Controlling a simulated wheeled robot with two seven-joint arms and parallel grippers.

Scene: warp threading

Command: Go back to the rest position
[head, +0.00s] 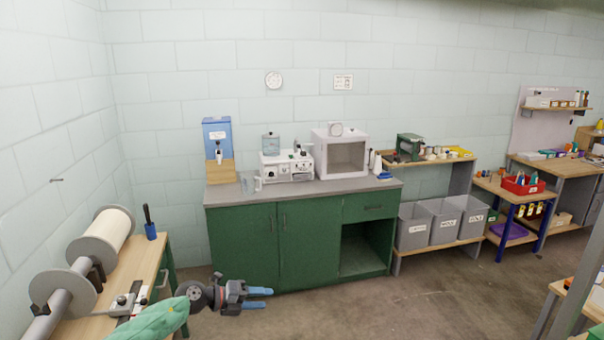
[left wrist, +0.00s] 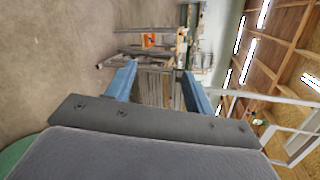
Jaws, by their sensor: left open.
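My left gripper (head: 260,298) reaches in from the lower left of the head view, over open floor in front of the green cabinet. Its two blue fingers are apart, with nothing seen between them. In the left wrist view the fingers of my left gripper (left wrist: 158,84) also stand apart, with only distant furniture showing beyond them. The large warp spool (head: 109,233) lies on the wooden bench (head: 150,262) at the left, apart from the gripper. My right gripper is in neither view.
The green cabinet (head: 245,245) with a grey top carries several machines. Grey bins (head: 413,226) stand on a low shelf to its right. A blue tool holder (head: 151,231) stands on the bench. The concrete floor (head: 400,300) is clear in the middle.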

